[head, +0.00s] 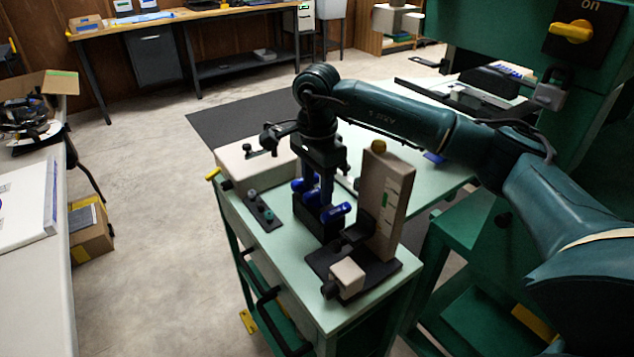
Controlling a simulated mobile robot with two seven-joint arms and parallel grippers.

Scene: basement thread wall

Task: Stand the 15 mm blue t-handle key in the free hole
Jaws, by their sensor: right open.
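Several blue T-handle keys stand in or by a black block (316,218) on the pale green cart top. One blue handle (336,212) shows at the block's front right, another blue handle (303,185) at its left. I cannot read their sizes, and the holes cannot be made out. My right gripper (325,190) points down over the block, open, its fingers close to the blue handles. I cannot tell whether it touches one. It hides part of the block. My left gripper is not in view.
A tall beige upright (389,205) with a yellow knob stands close right of the block, on a black base with a beige cube (346,277). A beige box (254,163) and a black strip with small pieces (263,212) lie left. The cart's front left top is clear.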

